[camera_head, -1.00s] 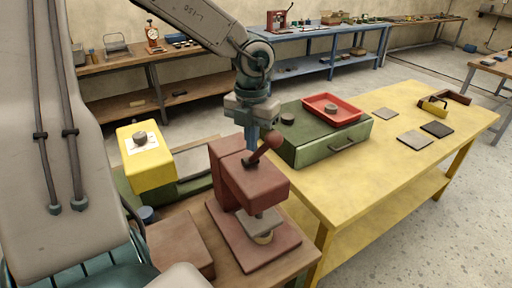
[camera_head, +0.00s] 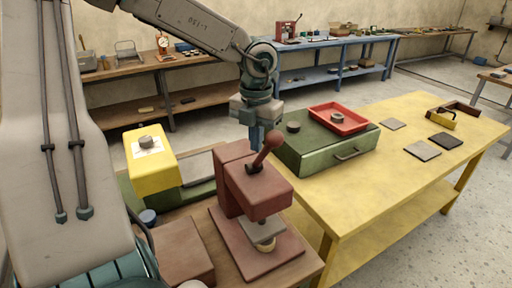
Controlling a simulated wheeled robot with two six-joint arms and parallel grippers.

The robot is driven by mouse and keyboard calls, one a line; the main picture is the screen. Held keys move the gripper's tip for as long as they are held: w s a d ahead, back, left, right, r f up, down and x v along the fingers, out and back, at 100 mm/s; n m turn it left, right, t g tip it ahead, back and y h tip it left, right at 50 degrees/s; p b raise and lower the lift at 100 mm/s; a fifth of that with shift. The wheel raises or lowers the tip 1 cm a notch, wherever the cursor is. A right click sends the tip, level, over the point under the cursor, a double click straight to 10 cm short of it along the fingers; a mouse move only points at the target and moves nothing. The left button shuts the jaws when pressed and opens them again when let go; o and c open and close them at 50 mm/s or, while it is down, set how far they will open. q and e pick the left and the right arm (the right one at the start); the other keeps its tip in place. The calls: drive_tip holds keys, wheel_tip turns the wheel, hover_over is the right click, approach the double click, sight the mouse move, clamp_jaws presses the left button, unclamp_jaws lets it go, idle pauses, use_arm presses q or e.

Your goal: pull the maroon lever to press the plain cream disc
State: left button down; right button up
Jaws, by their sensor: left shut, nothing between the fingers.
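The maroon press (camera_head: 240,203) stands on the near wooden bench. Its maroon lever (camera_head: 265,153) has a round knob and slants up and to the right from the top of the head. The plain cream disc (camera_head: 267,246) lies under the grey pressing plate (camera_head: 262,230) and is partly hidden by it. My left gripper (camera_head: 256,142) points down, shut and empty, just behind and left of the lever knob in the picture. I cannot tell whether it touches the lever. My right gripper is not in view.
A yellow press-like block (camera_head: 150,172) with a grey knob stands left of the maroon press. A green box (camera_head: 322,150) with a red tray (camera_head: 338,120) is on the yellow table (camera_head: 385,185), near grey plates. A low maroon block (camera_head: 180,252) lies at the front left.

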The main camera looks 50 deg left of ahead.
use_arm(q)
drive_tip(key=a, duration=0.1)
drive_tip(key=w+a, duration=0.1)
drive_tip(key=shift+a+f, duration=0.25)
drive_tip(key=shift+a, duration=0.1)
drive_tip(key=shift+w+a, duration=0.85)
drive_tip(key=shift+a, duration=2.45)
wheel_tip(320, 180, up, 10)
drive_tip(key=a+p, duration=0.1)
drive_tip(key=p, duration=0.3)
drive_tip(key=shift+w+a+r+p, duration=0.2)
drive_tip(key=shift+a+r+p, duration=0.05)
drive_tip(key=shift+a+p, duration=0.1)
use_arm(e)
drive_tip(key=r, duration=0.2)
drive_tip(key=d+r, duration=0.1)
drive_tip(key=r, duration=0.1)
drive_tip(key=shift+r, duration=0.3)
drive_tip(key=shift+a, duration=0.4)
